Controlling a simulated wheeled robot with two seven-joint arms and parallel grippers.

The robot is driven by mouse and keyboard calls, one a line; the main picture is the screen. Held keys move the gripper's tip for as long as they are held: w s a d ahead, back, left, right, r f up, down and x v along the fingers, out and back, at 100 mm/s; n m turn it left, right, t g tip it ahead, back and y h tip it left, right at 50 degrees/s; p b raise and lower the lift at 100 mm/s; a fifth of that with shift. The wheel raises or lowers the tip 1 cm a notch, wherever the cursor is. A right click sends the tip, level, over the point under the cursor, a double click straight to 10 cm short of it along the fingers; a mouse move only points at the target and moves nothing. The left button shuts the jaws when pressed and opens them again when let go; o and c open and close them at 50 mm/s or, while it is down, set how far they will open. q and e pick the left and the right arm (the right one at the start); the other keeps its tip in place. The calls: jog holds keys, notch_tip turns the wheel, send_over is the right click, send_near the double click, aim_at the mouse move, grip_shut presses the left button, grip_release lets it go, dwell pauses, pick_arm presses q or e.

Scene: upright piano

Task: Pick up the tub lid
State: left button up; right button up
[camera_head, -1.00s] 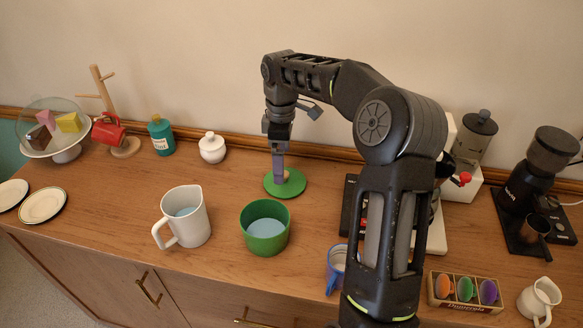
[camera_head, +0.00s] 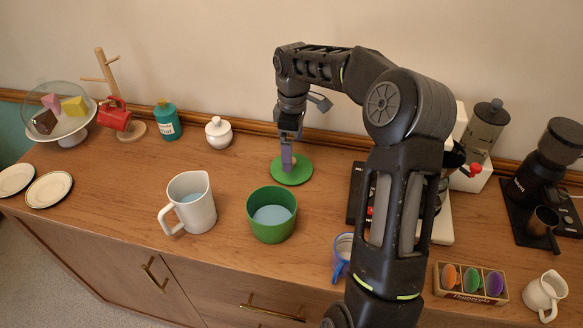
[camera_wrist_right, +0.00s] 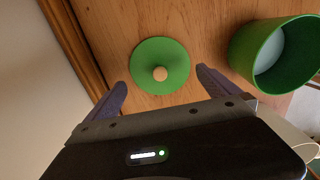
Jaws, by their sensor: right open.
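The tub lid is a flat green disc (camera_head: 298,172) with a round wooden knob, lying on the wooden counter near the wall. In the right wrist view the lid (camera_wrist_right: 147,56) and its knob (camera_wrist_right: 160,74) lie ahead of the two fingers, roughly centred between them. My right gripper (camera_head: 287,160) is open and empty, at the lid in the head view; its fingers (camera_wrist_right: 160,88) are spread wide in the wrist view. I cannot tell whether it touches the lid. The green tub (camera_head: 271,229) stands in front of the lid, open. My left gripper is not in view.
A white pitcher (camera_head: 200,210) stands left of the tub, and a white sugar pot (camera_head: 218,133) is at the back. A blue cup (camera_head: 341,262) and an espresso machine (camera_head: 446,222) are to the right, partly behind my arm.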

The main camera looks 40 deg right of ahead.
jog(key=shift+f, duration=0.3)
notch_tip(320, 180, down, 5)
jog(key=shift+w+r+p, duration=0.15)
jog(key=shift+r+p, duration=0.05)
jog(key=shift+p, duration=0.7)
jog(key=shift+a, duration=0.1)
jog(key=shift+c, duration=0.2)
jog(key=c, duration=1.4)
jog(key=shift+s+f, duration=0.2)
grip_shut()
